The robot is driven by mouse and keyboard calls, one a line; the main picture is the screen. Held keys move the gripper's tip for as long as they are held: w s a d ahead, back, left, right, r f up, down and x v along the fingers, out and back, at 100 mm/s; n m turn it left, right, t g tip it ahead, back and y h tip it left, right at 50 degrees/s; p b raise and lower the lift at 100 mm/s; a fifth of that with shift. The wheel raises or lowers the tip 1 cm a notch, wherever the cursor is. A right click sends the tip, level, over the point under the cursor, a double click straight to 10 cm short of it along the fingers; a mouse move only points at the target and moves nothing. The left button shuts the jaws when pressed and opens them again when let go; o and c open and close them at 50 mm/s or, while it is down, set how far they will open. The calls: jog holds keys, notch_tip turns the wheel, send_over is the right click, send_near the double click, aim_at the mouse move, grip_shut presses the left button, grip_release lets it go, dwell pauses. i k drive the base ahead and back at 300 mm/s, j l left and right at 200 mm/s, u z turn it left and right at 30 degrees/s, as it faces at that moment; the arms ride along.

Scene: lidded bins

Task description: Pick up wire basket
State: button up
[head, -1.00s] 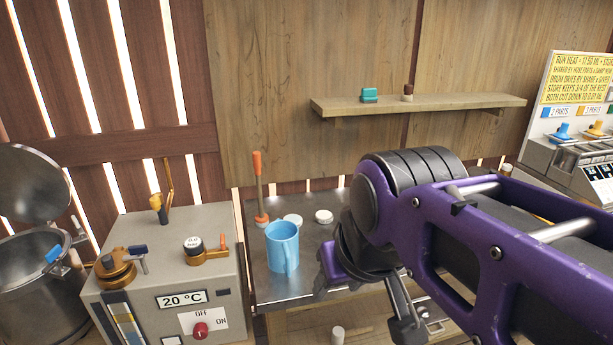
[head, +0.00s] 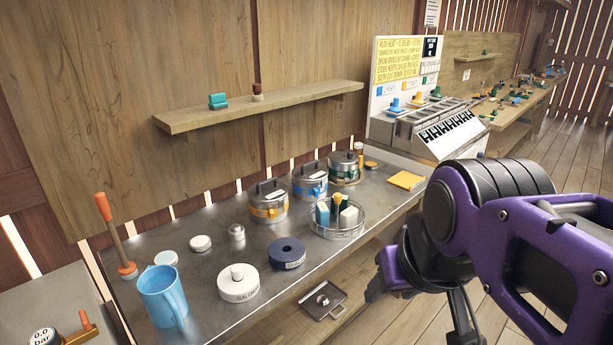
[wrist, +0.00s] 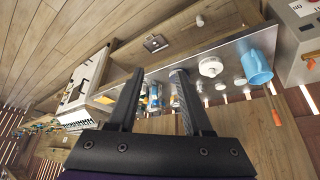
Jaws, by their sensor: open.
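The wire basket (head: 335,234) is a round, low, see-through thing on the metal counter in the head view, right of the middle. It holds teal and white upright blocks and a yellow piece. My gripper shows in the wrist view (wrist: 158,75) with its two dark fingers apart and nothing gripped. In the head view my arm is at the right, to the right of the basket and apart from it, and its fingers are only partly visible. In the wrist view small coloured things show beyond the fingers, too small to tell the basket clearly.
Lidded pots (head: 268,204) stand behind the basket. A dark blue ring (head: 287,254), a white disc (head: 238,284) and a blue mug (head: 163,296) are to its left. A yellow pad (head: 407,180) lies at right. A shelf (head: 260,108) hangs above; a dark tray (head: 323,300) is below.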

aim_at(333, 232)
jog(key=j+z, duration=0.25)
jog(key=k+j+z, duration=0.1)
jog(key=j+z, duration=0.15)
jog(key=i+j, duration=0.35)
jog(key=k+j+u, duration=0.15)
jog(key=k, duration=0.35)
jog(key=i+l+u, duration=0.15)
jog(key=u, duration=1.1)
jog(key=l+u, duration=1)
jog(key=k+l+u, duration=0.2)
jog(key=l, duration=0.25)
jog(key=l+u, duration=0.1)
jog(key=l, duration=0.3)
jog(key=k+l+u, duration=0.1)
jog(key=l, duration=0.3)
